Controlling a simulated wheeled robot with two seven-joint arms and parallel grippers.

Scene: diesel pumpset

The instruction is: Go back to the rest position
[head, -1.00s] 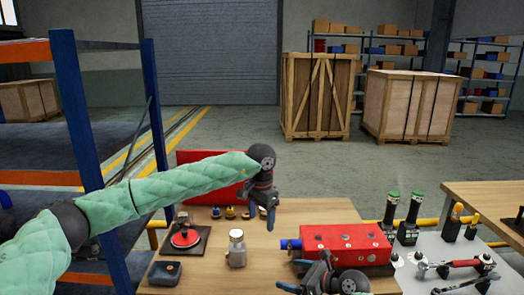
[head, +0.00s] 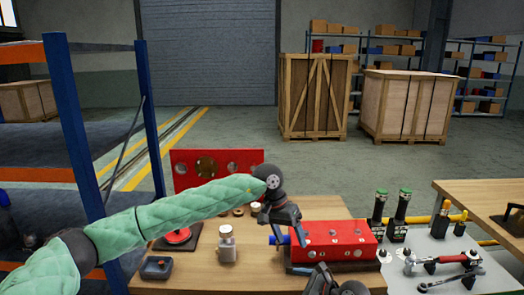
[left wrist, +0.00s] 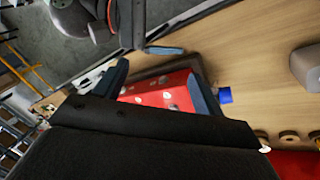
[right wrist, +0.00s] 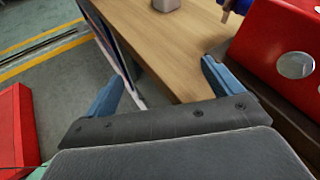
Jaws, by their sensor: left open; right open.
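My left gripper (head: 288,238) hangs over the left end of the red block (head: 345,236) with its blue stub (head: 279,240) on the wooden table. In the left wrist view its blue fingers are apart, with the red block (left wrist: 160,96) showing beyond them and nothing held. My right gripper (head: 328,282) is low at the bottom edge of the head view, in front of the red block and partly cut off. In the right wrist view its fingers (right wrist: 162,85) are spread and empty, with the red block (right wrist: 285,60) close on the right.
A metal-capped jar (head: 227,246), a red round part on a dark base (head: 178,236) and a dark tray (head: 156,268) stand on the table's left. A red holed panel (head: 205,165) stands behind. A grey tool table (head: 430,250) is at right, a blue-posted rack (head: 80,140) at left.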

